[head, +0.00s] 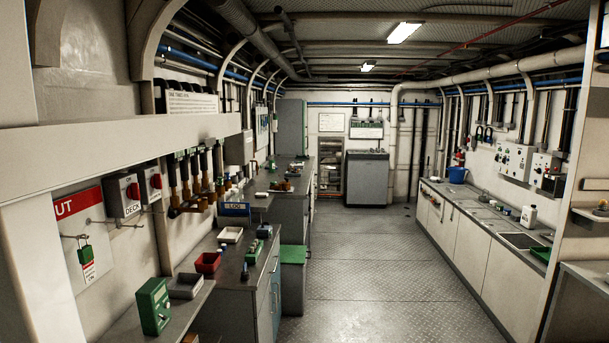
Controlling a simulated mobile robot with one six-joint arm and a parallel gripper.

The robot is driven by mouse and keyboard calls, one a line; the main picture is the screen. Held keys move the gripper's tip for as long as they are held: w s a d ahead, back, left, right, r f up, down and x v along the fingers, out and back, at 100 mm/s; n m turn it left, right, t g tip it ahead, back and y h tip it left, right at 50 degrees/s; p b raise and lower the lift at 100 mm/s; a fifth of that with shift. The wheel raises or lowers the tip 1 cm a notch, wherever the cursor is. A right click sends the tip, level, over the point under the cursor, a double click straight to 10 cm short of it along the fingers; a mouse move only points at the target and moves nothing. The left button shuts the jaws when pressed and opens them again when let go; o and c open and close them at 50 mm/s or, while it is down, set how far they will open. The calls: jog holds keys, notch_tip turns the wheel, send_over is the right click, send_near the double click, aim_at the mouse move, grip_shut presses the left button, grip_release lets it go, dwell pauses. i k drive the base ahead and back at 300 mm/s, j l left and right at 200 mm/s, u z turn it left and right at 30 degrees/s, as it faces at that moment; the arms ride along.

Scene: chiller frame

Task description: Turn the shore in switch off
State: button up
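I cannot pick out a switch with a readable "shore in" label. On the left wall hang two grey switch boxes with red knobs. The nearer switch box (122,195) has an "ON" mark at its top and a "DECK" label below it. The farther switch box (150,182) is partly hidden behind it, and its label cannot be read. The knob positions are too small to tell. A green box (153,305) with a small light-coloured part on its front stands at the near end of the left counter. My gripper is not in view.
A red-topped board (80,212) with a green padlock (84,254) hangs left of the switches. Brown-handled valves (192,185) are beyond them. The left counter holds trays and a red bin (208,262). Control panels (514,160) line the right wall. The middle floor (355,250) is clear.

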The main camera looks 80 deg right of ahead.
aim_at(155, 180)
jog(key=z, duration=1.5)
